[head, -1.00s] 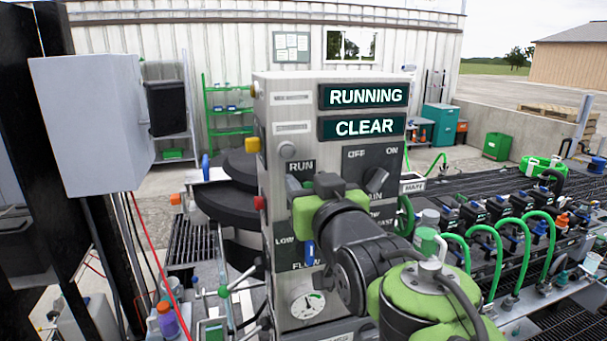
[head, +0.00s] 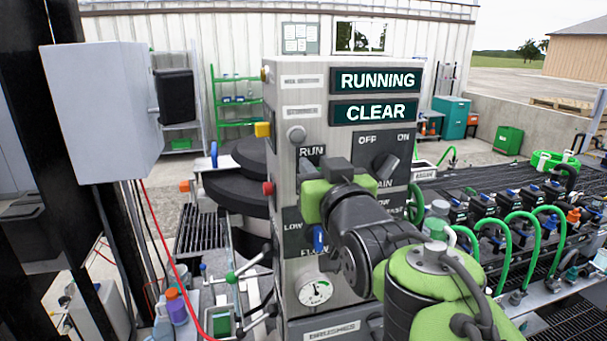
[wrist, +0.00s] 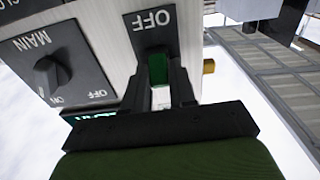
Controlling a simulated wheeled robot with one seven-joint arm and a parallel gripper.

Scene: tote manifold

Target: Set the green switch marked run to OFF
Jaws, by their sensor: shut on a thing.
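The green switch (wrist: 157,68) sits on a dark plate below an upside-down OFF label in the wrist view. My gripper (wrist: 158,88) has its two dark fingers on either side of the switch, shut on it. Which way the switch is set I cannot tell. In the head view my gripper (head: 308,168) is in front of the RUN plate (head: 311,151) on the grey panel (head: 295,100) and hides the switch.
The MAIN knob (wrist: 52,75) is beside the switch plate. Displays read RUNNING (head: 377,80) and CLEAR (head: 375,112). A blue handle (head: 319,238) and a gauge (head: 315,291) are below my gripper. A grey box (head: 102,115) stands at left.

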